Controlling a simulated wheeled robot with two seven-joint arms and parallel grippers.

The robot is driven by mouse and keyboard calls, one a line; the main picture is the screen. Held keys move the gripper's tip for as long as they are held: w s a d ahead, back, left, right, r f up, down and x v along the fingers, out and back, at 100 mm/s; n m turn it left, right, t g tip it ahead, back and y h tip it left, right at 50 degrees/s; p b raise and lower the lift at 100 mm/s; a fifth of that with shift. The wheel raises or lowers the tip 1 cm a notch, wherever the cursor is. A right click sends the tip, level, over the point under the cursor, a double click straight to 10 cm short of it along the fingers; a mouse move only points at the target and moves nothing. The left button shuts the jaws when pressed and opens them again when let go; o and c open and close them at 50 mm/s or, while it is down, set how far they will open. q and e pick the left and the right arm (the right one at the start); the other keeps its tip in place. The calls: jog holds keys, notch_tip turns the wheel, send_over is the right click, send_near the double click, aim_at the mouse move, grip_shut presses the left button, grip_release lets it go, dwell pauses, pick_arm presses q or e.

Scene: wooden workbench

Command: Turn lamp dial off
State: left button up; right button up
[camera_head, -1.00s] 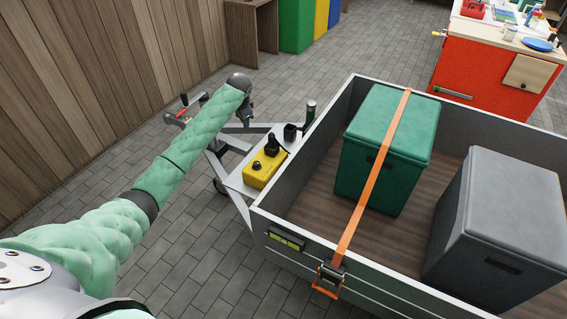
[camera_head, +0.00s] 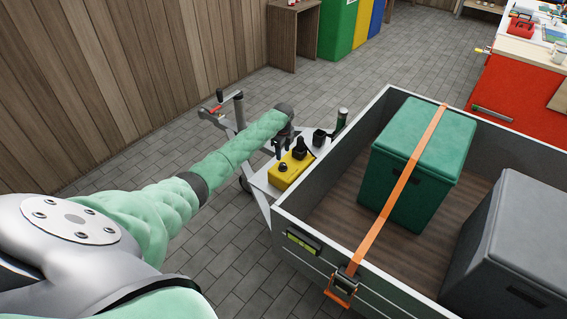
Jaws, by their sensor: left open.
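A yellow box (camera_head: 284,178) with a small black dial (camera_head: 283,168) on its top sits on the trailer's front frame. A taller black knob (camera_head: 299,154) stands behind the dial. I cannot tell which setting the dial is at. My left arm, in a pale green quilted sleeve, reaches in from the left. My left gripper (camera_head: 281,147) is open and points down just behind and above the yellow box, close to the taller knob. Its fingertips are small and partly hard to make out. My right gripper is out of view.
The grey trailer (camera_head: 292,215) holds a green box (camera_head: 420,185) under an orange strap (camera_head: 402,182) and a grey box (camera_head: 515,250). Paved floor is clear to the left.

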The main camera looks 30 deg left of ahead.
aim_at(283, 164)
pick_arm(q)
jog(key=shift+f+p, duration=0.3)
jog(key=shift+f, duration=3.3)
jog(key=shift+c, duration=0.2)
jog(key=c, duration=0.9)
